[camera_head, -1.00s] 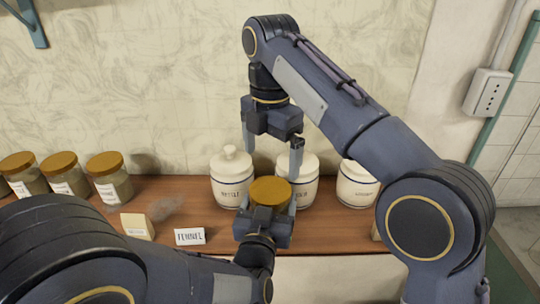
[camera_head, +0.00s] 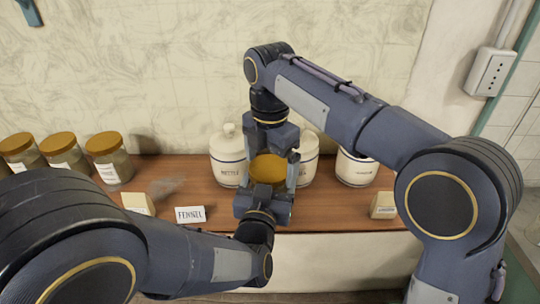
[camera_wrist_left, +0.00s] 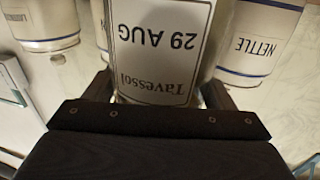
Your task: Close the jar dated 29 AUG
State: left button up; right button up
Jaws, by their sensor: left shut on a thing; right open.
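The jar dated 29 AUG is between the fingers of my left gripper (camera_head: 264,203), which is shut on it. Its white label (camera_wrist_left: 160,45) reads "Tavessol 29 AUG", upside down in the left wrist view. In the head view an orange-brown lid (camera_head: 268,170) shows over the jar, with the glass mostly hidden; I cannot tell whether it is seated tightly. My right gripper (camera_head: 270,159) is open, points down from above, and its fingers are at either side of the lid. Whether they touch it I cannot tell.
White canisters stand close behind: NETTLE (camera_head: 229,158), one partly hidden (camera_head: 308,160), and one at right (camera_head: 354,169). Several lidded jars (camera_head: 109,160) stand at left. A FENNEL card (camera_head: 190,214) and small blocks (camera_head: 383,205) are along the shelf's front (camera_head: 330,212).

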jog(key=c, duration=1)
jog(key=m, duration=0.3)
jog(key=o, duration=1)
jog(key=shift+r, duration=2.25)
jog(key=shift+a+r+n, duration=0.25)
jog(key=shift+r+n, duration=0.65)
jog(key=shift+r, duration=0.05)
jog(key=shift+d+r+n, duration=0.25)
jog(key=shift+r+n, duration=0.35)
jog(key=shift+r, duration=0.2)
